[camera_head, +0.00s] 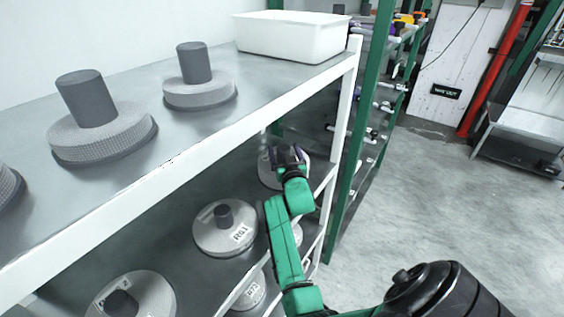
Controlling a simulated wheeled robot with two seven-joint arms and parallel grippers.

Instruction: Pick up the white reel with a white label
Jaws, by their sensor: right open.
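My right gripper (272,153), dark at the end of the green arm, reaches over the middle shelf. It is open, with nothing visible between its fingers. A pale reel (268,176) lies on the shelf just below and beyond it, partly hidden by the gripper and wrist; I cannot make out its label. Nearer, a white reel (211,238) with a white lettered label and a dark core lies flat, left of my forearm. Another labelled reel (153,291) lies at the bottom left. My left gripper is not in view.
The top shelf (140,180) with its white front edge overhangs the reels. It holds grey reels with tall cores (205,92) and a white bin (300,40). A green post (362,110) stands right of the gripper. Lower reels (247,293) show below.

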